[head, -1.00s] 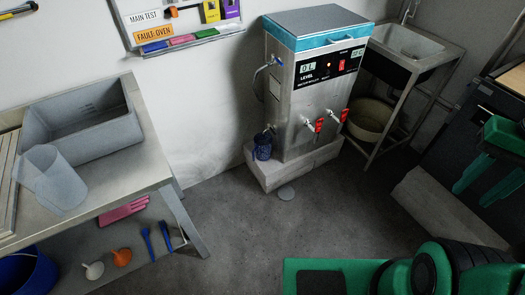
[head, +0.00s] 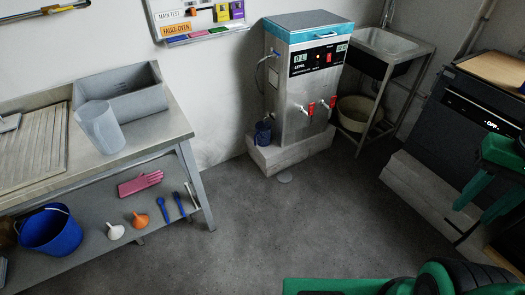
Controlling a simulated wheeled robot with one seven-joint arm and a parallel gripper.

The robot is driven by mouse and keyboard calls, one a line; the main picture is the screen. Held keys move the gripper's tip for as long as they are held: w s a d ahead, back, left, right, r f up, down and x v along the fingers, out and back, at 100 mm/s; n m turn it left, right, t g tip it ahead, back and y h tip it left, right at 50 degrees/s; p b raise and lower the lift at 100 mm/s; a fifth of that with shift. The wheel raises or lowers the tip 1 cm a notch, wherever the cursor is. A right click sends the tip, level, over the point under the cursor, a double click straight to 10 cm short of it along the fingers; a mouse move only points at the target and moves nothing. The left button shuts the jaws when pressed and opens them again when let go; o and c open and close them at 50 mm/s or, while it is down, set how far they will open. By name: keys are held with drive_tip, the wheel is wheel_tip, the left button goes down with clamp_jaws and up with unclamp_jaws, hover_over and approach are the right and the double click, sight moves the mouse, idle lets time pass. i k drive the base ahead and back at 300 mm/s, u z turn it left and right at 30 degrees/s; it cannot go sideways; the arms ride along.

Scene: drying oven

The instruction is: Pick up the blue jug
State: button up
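The blue jug (head: 263,133) is small and dark blue. It stands upright on the pale plinth at the left foot of the steel water boiler (head: 298,95), in the middle of the head view. My gripper (head: 482,211) is at the right edge of the view, with two green fingers pointing down and a gap between them. It looks empty and is far to the right of the jug, not touching it. Part of the gripper is cut off by the frame edge.
A steel bench (head: 150,145) at left carries a grey bin and a translucent beaker (head: 100,127). Its lower shelf holds a blue bucket (head: 52,232), funnels and a pink glove. A sink (head: 392,45) is behind right; a dark oven (head: 470,105) stands right. Floor in the middle is clear.

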sight(261, 136)
drive_tip(key=u, duration=0.15)
drive_tip(key=k, duration=0.25)
drive_tip(key=z, duration=0.7)
drive_tip(key=i, duration=1.4)
drive_tip(key=u, duration=0.6)
